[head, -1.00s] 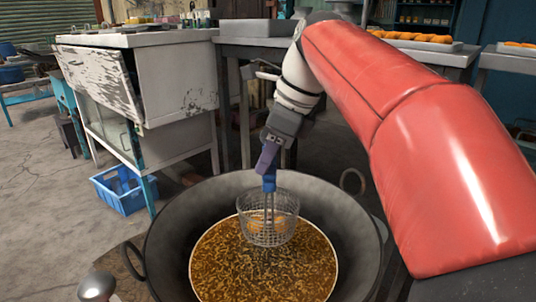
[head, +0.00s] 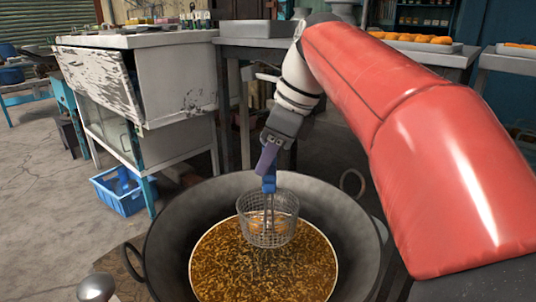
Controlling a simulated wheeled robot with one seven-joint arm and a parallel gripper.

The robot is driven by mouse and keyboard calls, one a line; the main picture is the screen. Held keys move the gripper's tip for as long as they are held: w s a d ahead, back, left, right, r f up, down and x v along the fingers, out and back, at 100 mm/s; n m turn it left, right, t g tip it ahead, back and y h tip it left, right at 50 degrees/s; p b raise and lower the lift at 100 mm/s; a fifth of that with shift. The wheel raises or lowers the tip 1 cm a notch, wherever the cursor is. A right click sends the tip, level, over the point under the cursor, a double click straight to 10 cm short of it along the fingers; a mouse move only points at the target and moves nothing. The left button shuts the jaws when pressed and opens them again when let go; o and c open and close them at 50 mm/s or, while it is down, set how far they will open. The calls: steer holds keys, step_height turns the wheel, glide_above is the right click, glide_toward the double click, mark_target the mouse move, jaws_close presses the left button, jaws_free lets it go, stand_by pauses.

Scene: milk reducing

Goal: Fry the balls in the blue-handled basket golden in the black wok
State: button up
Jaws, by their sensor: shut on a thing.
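The black wok (head: 180,225) stands low in front of me and holds golden-brown, bubbling oil (head: 265,270). The wire basket (head: 268,222) is in the wok at the far side of the oil, its lower part at or just over the oil surface; I cannot tell how deep it sits. Its blue handle (head: 269,184) points up. My gripper (head: 268,165) is shut on this handle from above. The balls (head: 267,226) show as a golden-orange patch through the mesh; single balls are hard to make out.
A worn white cabinet (head: 150,90) stands behind left, with a blue crate (head: 122,190) on the floor by it. A metal table (head: 235,42) is behind the wok. A tray of orange fried pieces (head: 415,38) is at the back right. My red arm fills the right side.

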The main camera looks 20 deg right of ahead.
steer(key=shift+r, duration=0.1)
stand_by(0.3)
steer(key=shift+r, duration=1.95)
